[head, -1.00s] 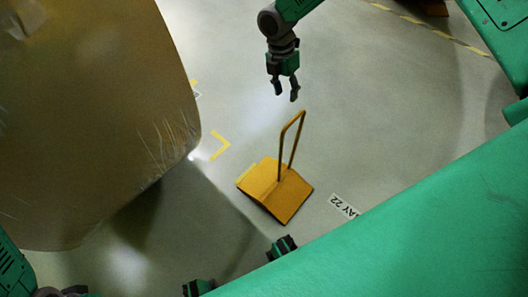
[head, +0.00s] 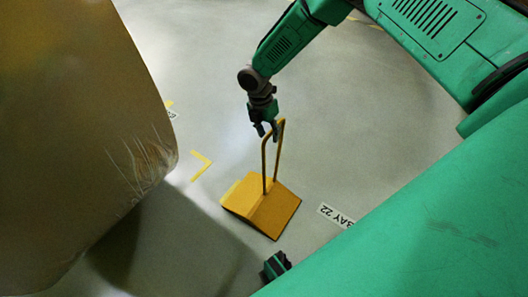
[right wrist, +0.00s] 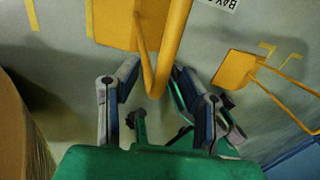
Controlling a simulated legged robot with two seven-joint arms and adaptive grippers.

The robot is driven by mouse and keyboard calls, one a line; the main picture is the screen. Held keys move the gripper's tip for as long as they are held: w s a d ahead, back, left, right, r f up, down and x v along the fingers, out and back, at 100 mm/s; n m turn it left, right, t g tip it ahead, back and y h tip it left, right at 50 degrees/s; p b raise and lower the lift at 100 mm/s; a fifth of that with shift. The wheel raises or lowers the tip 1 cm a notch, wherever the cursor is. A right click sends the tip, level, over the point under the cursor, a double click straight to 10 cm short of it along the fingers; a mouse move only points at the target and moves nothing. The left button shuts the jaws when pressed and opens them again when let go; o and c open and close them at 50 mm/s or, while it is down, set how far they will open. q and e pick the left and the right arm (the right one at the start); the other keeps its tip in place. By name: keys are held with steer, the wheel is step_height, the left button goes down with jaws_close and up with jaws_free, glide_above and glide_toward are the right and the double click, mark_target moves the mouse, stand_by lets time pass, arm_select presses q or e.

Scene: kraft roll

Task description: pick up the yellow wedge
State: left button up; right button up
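The yellow wedge (head: 258,207) stands on the grey floor in the head view, with a tall looped handle (head: 264,160) rising from it. My right gripper (head: 267,132) is at the top of that handle. In the right wrist view the wedge (right wrist: 113,22) is at the top and its handle (right wrist: 160,70) comes down between the two spread fingers of my right gripper (right wrist: 155,78). The fingers stand apart on either side of the bar, with gaps showing, and do not grip it. My left gripper is not in view.
A large brown wrapped roll (head: 75,130) fills the left of the head view.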

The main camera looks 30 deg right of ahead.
steer(key=shift+f, duration=0.5)
steer(key=shift+r, duration=0.1)
jaws_close()
steer(key=shift+r, duration=0.1)
